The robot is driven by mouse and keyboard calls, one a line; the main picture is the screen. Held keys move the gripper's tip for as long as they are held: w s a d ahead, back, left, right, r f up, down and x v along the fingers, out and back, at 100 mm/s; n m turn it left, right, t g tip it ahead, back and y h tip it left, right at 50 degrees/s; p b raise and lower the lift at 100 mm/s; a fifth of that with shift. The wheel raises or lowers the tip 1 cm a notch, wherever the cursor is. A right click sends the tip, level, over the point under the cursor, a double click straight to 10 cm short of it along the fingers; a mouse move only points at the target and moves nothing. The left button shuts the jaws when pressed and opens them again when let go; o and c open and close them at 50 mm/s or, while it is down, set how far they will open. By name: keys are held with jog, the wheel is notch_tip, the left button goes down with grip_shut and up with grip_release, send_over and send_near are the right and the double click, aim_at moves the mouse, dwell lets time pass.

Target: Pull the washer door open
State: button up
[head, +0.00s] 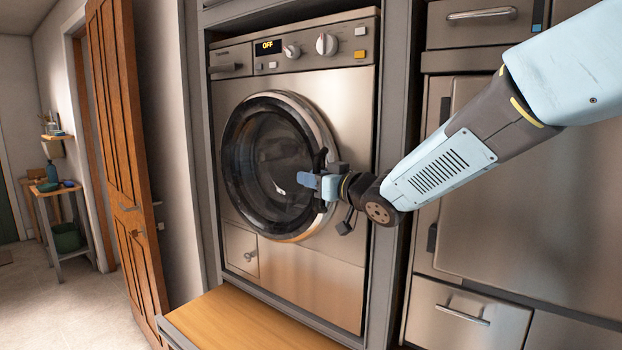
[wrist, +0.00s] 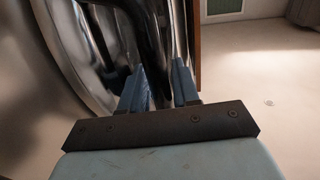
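The washer (head: 330,105) stands in a grey frame, with a steel front and a panel reading OFF. Its round door (head: 262,165) has dark glass, a black rim and a chrome ring, and looks closed or nearly so. My gripper (head: 318,183) is at the right edge of the door, at the dark door handle (head: 320,160). In the wrist view the blue fingers of my gripper (wrist: 160,85) stand on both sides of the dark handle bar (wrist: 155,40), with little or no gap. The contact itself is partly hidden.
A wooden ledge (head: 245,325) runs below the washer. An open brown wooden door (head: 125,150) stands to the left. Steel cabinets with drawers (head: 465,315) are on the right, behind my arm. Open floor (head: 95,310) lies at the left.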

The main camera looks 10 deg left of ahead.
jog(key=shift+w+a, duration=0.15)
jog(key=shift+a, duration=0.15)
jog(key=shift+c, duration=0.2)
grip_shut()
